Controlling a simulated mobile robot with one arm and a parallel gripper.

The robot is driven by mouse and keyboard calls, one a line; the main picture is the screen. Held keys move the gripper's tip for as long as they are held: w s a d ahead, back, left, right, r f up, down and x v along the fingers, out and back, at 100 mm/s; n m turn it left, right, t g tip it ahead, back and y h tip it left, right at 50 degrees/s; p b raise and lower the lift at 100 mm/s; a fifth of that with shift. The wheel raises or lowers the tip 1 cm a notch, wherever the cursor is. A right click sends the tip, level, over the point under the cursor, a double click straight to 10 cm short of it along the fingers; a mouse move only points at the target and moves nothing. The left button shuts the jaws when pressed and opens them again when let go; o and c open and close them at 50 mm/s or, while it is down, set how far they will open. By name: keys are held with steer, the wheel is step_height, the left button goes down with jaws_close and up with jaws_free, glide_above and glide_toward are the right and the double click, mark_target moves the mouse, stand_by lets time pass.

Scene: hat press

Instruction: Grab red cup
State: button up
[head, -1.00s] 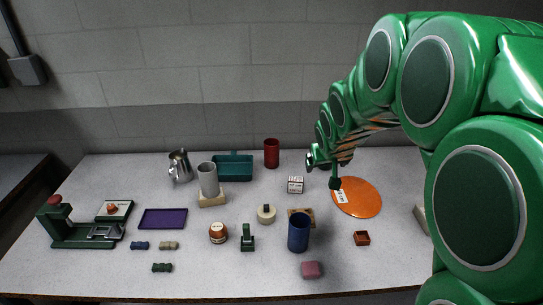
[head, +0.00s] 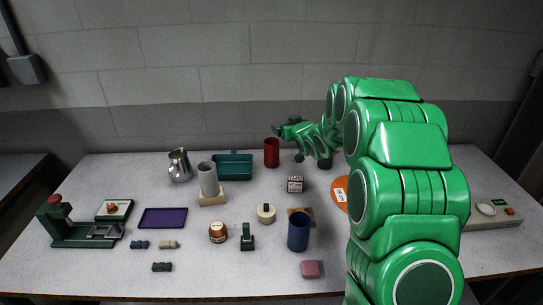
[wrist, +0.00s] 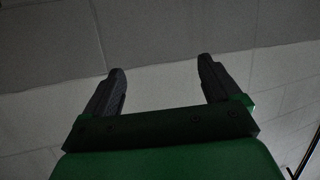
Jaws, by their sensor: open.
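The red cup (head: 271,154) stands upright at the back of the table, right of the teal tray, in the head view. My gripper (head: 279,130) is up near the back wall, just above and slightly right of the red cup's rim, apart from it as far as I can tell. In the wrist view my gripper (wrist: 160,66) is open and empty, with its two dark fingers spread. Only the grey block wall shows past the fingers there; the red cup is not in that view.
A teal tray (head: 233,168) is left of the red cup. A grey cup (head: 208,180) on a wooden block and a metal pitcher (head: 180,165) stand farther left. A small white box (head: 295,184) and a blue cup (head: 298,232) are nearer the front. My arm covers much of the right side.

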mark_target(269, 140)
steer(key=shift+w+a+f+n+t+y, duration=0.3)
steer(key=shift+w+a+f+y, duration=0.5)
steer(key=shift+f, duration=0.8)
steer(key=shift+w+a+f+n+t+y, duration=0.3)
steer(key=shift+w+a+f+y, duration=0.45)
steer(key=shift+f, duration=0.9)
steer(key=shift+w+a+f+n+t+y, duration=0.3)
steer(key=shift+w+a+f+y, duration=0.55)
steer(key=shift+f, duration=0.75)
steer(key=shift+s+a+f, duration=0.1)
steer(key=shift+a+f, duration=0.1)
steer(key=shift+f, duration=0.1)
steer(key=shift+x, duration=1.3)
steer(key=c, duration=1.4)
steer(key=shift+r, duration=0.2)
steer(key=shift+c, duration=0.2)
